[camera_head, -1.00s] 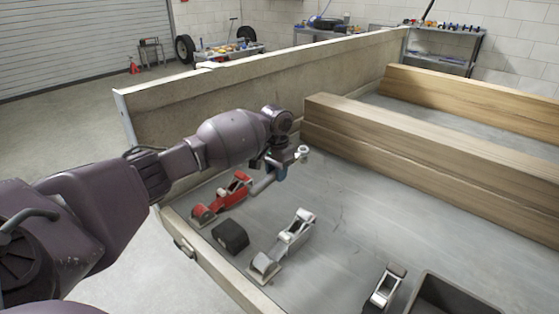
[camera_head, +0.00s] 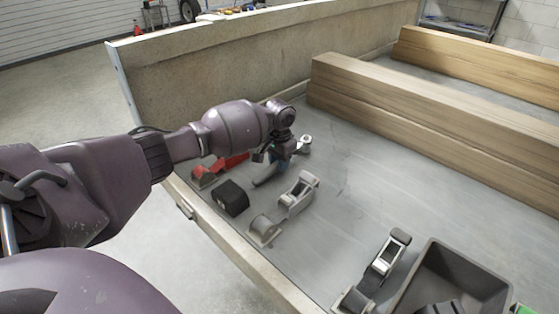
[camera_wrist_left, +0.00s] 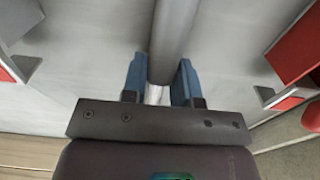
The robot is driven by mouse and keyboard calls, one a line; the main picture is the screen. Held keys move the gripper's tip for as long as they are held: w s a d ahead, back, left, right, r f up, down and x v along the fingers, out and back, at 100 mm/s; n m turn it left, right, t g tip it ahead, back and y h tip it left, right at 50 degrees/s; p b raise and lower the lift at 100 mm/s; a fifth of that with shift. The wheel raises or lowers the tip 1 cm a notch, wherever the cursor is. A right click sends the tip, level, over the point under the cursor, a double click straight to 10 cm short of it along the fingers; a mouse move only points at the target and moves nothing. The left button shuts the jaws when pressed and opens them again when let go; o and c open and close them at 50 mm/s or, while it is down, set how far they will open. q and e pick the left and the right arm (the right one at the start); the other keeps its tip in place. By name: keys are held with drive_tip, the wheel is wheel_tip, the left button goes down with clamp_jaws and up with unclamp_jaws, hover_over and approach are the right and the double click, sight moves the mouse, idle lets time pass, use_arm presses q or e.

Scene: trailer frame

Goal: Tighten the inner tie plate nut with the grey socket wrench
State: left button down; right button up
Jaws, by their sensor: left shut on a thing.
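The grey socket wrench is in my left gripper (camera_head: 278,166). In the left wrist view its smooth round grey shaft (camera_wrist_left: 174,40) stands between the two blue fingers (camera_wrist_left: 160,85), which are shut on it. In the head view a light metal ring-like end (camera_head: 305,142) shows just right of the gripper, and a grey bar (camera_head: 267,179) sticks out below left. The gripper is low over the trailer floor, near the end of the wooden beams. I cannot make out the inner tie plate nut. My right gripper is not in view.
A red ratchet buckle (camera_head: 207,176), a black block (camera_head: 230,197) and grey buckles (camera_head: 299,193) (camera_head: 384,262) lie on the trailer floor (camera_head: 335,235). A dark bin (camera_head: 478,262) stands at lower right. Wooden beams (camera_head: 430,125) and a side board (camera_head: 220,68) bound the far side.

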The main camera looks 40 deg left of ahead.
use_arm(q)
drive_tip(key=shift+f, duration=0.1)
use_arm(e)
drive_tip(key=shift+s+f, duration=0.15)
use_arm(q)
drive_tip(key=c, duration=0.9)
unclamp_jaws()
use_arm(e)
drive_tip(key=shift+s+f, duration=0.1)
use_arm(q)
drive_tip(key=shift+f, duration=0.1)
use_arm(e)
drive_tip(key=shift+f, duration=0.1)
use_arm(q)
drive_tip(key=shift+f, duration=0.15)
drive_tip(key=r, duration=0.2)
drive_tip(key=r+p, duration=0.1)
drive_tip(key=r, duration=0.3)
drive_tip(key=shift+w+d+r+p, duration=0.1)
drive_tip(key=shift+d+r+p, duration=0.25)
drive_tip(key=shift+r+p, duration=0.05)
wheel_tip(320, 180, up, 2)
drive_tip(key=shift+r+p, duration=0.2)
drive_tip(key=shift+p, duration=0.1)
drive_tip(key=shift+r, duration=0.95)
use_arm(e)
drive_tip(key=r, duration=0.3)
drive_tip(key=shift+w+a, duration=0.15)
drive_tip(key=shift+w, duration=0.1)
